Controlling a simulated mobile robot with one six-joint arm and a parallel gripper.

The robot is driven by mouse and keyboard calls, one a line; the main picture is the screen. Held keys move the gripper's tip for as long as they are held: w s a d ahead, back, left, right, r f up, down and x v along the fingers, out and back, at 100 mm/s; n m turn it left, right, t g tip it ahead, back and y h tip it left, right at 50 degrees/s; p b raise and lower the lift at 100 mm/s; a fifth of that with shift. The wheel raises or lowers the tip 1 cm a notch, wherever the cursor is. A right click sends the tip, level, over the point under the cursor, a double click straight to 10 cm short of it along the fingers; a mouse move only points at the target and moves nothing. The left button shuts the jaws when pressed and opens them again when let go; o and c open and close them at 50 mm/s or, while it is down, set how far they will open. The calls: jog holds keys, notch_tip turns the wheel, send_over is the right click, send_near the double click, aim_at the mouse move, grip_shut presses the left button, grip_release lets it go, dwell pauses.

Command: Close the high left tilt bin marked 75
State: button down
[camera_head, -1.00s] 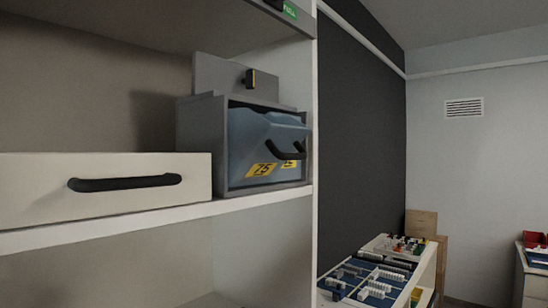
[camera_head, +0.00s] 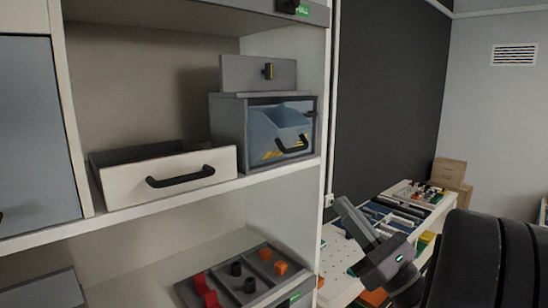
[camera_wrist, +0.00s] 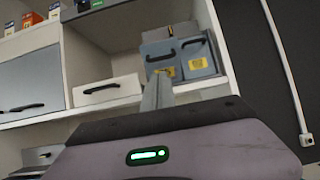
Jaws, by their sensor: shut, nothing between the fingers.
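The tilt bin marked 75 (camera_head: 268,130) is blue and sits on the left in a grey housing (camera_head: 229,125) on the upper shelf. It leans out at its top, its black handle (camera_head: 292,146) lower than that of the bin beside it. In the wrist view the left bin (camera_wrist: 155,50) and its yellow label (camera_wrist: 167,72) show; the number is too small to read there. My gripper (camera_head: 345,205) is shut and empty, below and right of the housing, apart from it. In the wrist view its fingers (camera_wrist: 157,92) point up toward the bins.
The right-hand bin (camera_wrist: 198,56) looks upright. A white drawer (camera_head: 170,178) with a black handle stands pulled out left of the housing. A shelf upright (camera_head: 325,130) borders the bins on the right. Below are a grey tray (camera_head: 225,298) and a side table with parts.

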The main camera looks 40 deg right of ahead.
jog(key=p, duration=0.6)
send_near(295, 129)
jog(key=w, duration=0.5)
jog(key=shift+w+a+f, duration=0.1)
jog(key=shift+f, duration=0.3)
notch_tip(295, 129, up, 2)
jog(key=g+p, duration=0.1)
jog(key=p, duration=0.3)
jog(key=shift+w, duration=0.1)
jog(key=r+g+p, duration=0.1)
jog(key=p, duration=0.2)
jog(key=shift+w+r, duration=0.15)
jog(key=shift+w, duration=0.05)
jog(key=w+r+g+p, duration=0.1)
jog(key=p, duration=0.3)
jog(key=w+r+g+p, duration=0.1)
jog(key=p, duration=0.3)
jog(key=shift+a+r+g+p, duration=0.1)
jog(key=shift+r+g+p, duration=0.2)
jog(key=shift+g, duration=0.1)
jog(key=shift+w+r+p, duration=0.35)
jog(key=shift+w+p, duration=0.2)
jog(key=shift+p, duration=0.3)
jog(key=shift+w+a+r+p, duration=0.1)
jog(key=shift+w+r+p, duration=0.2)
jog(key=shift+w+r, duration=0.3)
jog(key=shift+w+a+r+p, duration=0.1)
jog(key=shift+w+r+p, duration=0.25)
jog(key=shift+w, duration=0.45)
